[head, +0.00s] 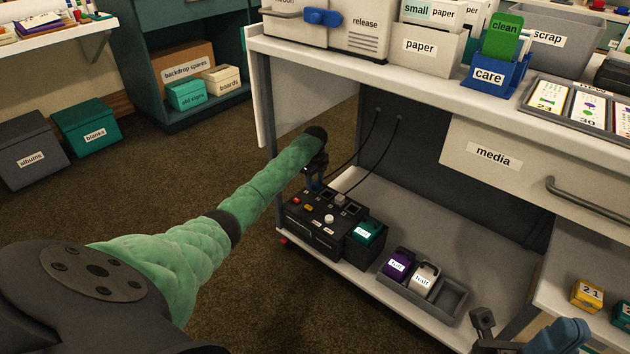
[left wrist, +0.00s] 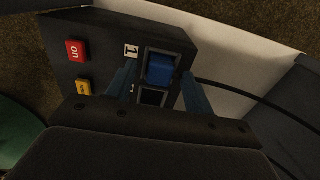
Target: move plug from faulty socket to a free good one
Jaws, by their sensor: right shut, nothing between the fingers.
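The dark socket box (head: 318,240) stands on the low shelf, with a red "on" button (left wrist: 77,50) and a yellow button (left wrist: 83,86) on its top. In the left wrist view a blue plug (left wrist: 161,68) sits in the socket marked 1. My left gripper (head: 316,182) is over the box, its two blue fingers on either side of the plug. The fingers look apart from it, with a gap on each side. A pale plug-like piece (head: 340,199) shows on the box further right. My right gripper (head: 568,330) is shut and empty at the bottom right, partly cut off.
Black cables run from the box towards holes in the back panel (head: 400,150). A teal block (head: 366,231) and a grey tray (head: 452,301) with purple and white blocks stand right of the box. The white tabletop (head: 370,72) and media drawer (head: 490,157) overhang the shelf.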

